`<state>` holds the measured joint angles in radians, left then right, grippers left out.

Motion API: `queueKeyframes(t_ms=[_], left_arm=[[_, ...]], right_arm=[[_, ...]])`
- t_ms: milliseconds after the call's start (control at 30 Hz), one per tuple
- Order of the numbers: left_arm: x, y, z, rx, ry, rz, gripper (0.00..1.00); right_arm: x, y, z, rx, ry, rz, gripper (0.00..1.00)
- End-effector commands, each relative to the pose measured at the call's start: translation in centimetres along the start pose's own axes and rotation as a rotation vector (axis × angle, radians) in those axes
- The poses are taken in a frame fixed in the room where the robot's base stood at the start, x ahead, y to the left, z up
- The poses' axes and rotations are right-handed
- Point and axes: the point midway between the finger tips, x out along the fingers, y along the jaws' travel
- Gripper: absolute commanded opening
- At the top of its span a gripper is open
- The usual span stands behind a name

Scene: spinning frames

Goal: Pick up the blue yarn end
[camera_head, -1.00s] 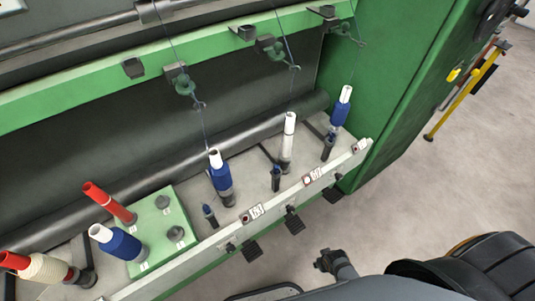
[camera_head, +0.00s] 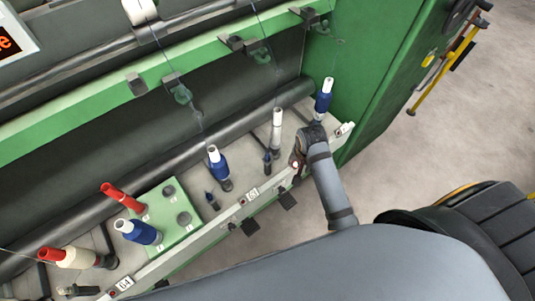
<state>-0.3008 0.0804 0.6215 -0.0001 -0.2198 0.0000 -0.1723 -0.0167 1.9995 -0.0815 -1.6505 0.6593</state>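A blue yarn bobbin on a white tube (camera_head: 323,104) stands at the right end of the machine's rail. A second blue bobbin (camera_head: 218,165) stands near the middle, and a third (camera_head: 143,232) leans on a green plate (camera_head: 187,236). Thin threads run upward above the standing bobbins. I cannot make out a loose blue yarn end. My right gripper (camera_head: 310,136) is at the rail's front edge, just below the right blue bobbin. Its fingers are dark and foreshortened, so their opening is unclear. My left gripper is not in view.
Red tubes (camera_head: 122,198) and a cream bobbin (camera_head: 77,257) are at the lower left. A green beam (camera_head: 110,102) with guides overhangs the rail.

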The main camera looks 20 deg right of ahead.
Motion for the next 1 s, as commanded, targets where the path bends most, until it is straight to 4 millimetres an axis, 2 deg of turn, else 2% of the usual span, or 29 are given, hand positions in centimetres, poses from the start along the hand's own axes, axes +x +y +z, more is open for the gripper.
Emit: queueKeyframes(t_ms=[100,300,433,633,900,1000], left_arm=[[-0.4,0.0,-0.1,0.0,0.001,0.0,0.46],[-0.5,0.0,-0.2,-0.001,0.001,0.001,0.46],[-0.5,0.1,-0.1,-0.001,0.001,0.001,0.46],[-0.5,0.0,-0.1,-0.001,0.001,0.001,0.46],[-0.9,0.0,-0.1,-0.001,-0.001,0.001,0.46],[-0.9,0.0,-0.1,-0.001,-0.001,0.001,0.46]], right_arm=[[-0.5,-3.3,-1.6,0.226,-0.042,0.011,0.43],[-1.3,-10.0,-3.6,0.631,-0.118,0.074,0.43],[-2.1,-13.0,-4.2,0.805,-0.139,0.119,0.43],[-2.2,-13.7,-4.2,0.86,-0.143,0.136,0.43],[2.0,-13.4,-3.4,0.858,-0.143,0.136,0.43],[2.7,-13.3,-3.3,0.858,-0.143,0.134,0.43]])
